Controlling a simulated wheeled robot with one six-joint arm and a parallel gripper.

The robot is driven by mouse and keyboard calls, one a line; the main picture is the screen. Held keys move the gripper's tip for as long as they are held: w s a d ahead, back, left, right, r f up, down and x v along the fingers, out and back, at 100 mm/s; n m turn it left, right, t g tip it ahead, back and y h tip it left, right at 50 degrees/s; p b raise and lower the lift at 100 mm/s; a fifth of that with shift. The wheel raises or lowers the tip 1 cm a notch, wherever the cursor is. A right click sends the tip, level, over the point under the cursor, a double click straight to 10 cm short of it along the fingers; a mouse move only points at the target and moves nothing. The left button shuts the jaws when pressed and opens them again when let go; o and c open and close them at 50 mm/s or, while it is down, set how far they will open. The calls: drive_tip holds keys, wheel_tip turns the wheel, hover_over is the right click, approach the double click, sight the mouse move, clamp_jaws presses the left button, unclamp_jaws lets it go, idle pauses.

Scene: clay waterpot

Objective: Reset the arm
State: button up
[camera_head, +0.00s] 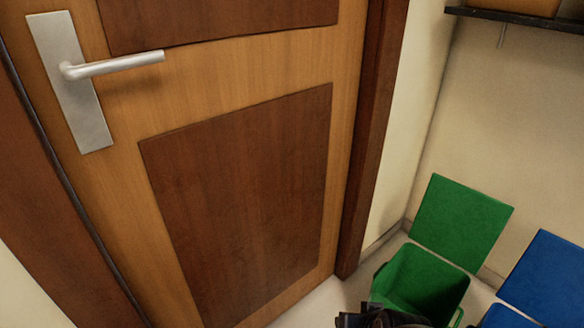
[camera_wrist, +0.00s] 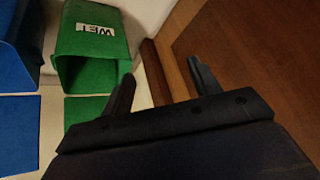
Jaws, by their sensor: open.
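My gripper (camera_wrist: 160,88) shows in the wrist view with its two dark fingers spread apart and nothing between them. In the head view only a dark part of my gripper (camera_head: 380,317) shows at the bottom edge, in front of the green bin; its fingertips cannot be made out there. The green bin (camera_wrist: 92,42) with a white "WET" label is beyond the left finger in the wrist view. The wooden door (camera_wrist: 240,50) is beyond the right finger.
In the head view, the closed-looking wooden door (camera_head: 240,190) has a silver lever handle (camera_head: 115,64). The green bin (camera_head: 425,280) has its lid up, and a blue bin (camera_head: 505,316) stands to its right. A dark shelf (camera_head: 520,18) is on the wall at upper right.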

drive_tip(key=shift+s+d+m+g, duration=0.15)
drive_tip(key=shift+d+m+g, duration=0.25)
drive_tip(key=shift+d, duration=0.85)
